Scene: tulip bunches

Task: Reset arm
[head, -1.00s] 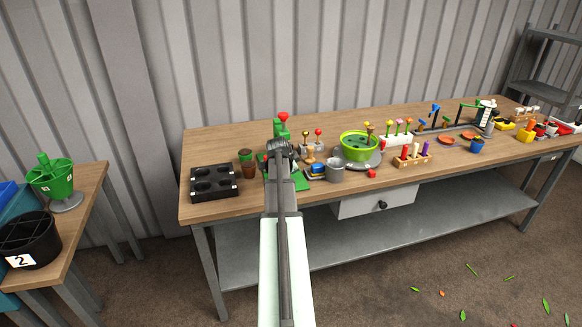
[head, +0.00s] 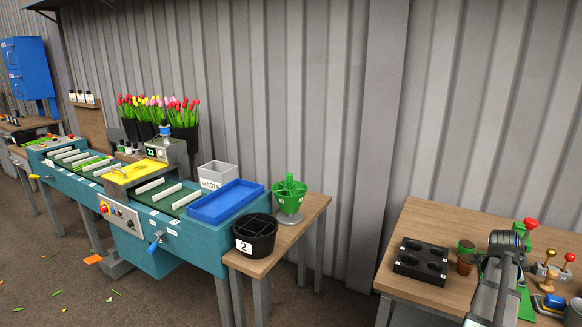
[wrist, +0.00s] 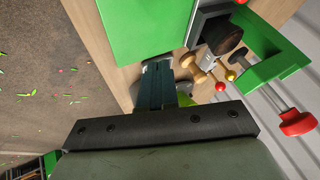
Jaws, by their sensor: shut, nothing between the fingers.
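In the wrist view, my gripper (wrist: 157,85) is shut, its dark fingers together and nothing between them. It points toward the wooden workbench (head: 415,215), near a green plate (wrist: 145,30) and a small wooden peg-like piece (wrist: 192,66). I cannot tell how far the fingertips are from the bench top. In the head view my arm reaches over the bench from the lower right, and its own links hide the fingers.
A green clamp with a red knob (wrist: 297,122) stands close beside my gripper. A teal machine with tulips (head: 185,112) stands left.

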